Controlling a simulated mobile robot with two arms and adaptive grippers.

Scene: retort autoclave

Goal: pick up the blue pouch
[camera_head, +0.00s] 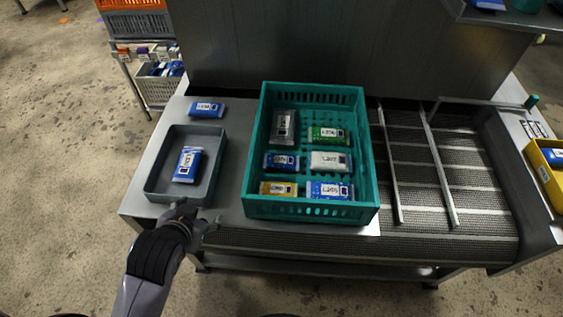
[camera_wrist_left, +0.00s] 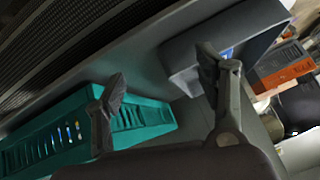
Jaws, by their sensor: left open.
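A blue pouch (camera_head: 187,164) with a white label lies in the grey tray (camera_head: 150,191) at the left of the metal table. Another blue pouch (camera_head: 206,109) lies flat on the table behind that tray. More blue pouches (camera_head: 281,161) lie in the teal crate (camera_head: 310,208), among grey, green, white and yellow ones. My left gripper (camera_head: 190,212) is at the tray's near edge, open and empty. In the left wrist view its two fingers (camera_wrist_left: 160,75) stand apart, with the grey tray (camera_wrist_left: 185,50) and teal crate (camera_wrist_left: 60,140) beyond. A bit of blue (camera_wrist_left: 226,52) shows behind one finger. My right gripper is out of view.
A mesh conveyor (camera_head: 410,160) with metal guide rails lies right of the crate. A yellow bin (camera_head: 545,170) stands at the far right. A shelf with an orange crate (camera_head: 140,22) and a white basket (camera_head: 158,92) is at the back left. A narrow table strip separates tray and crate.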

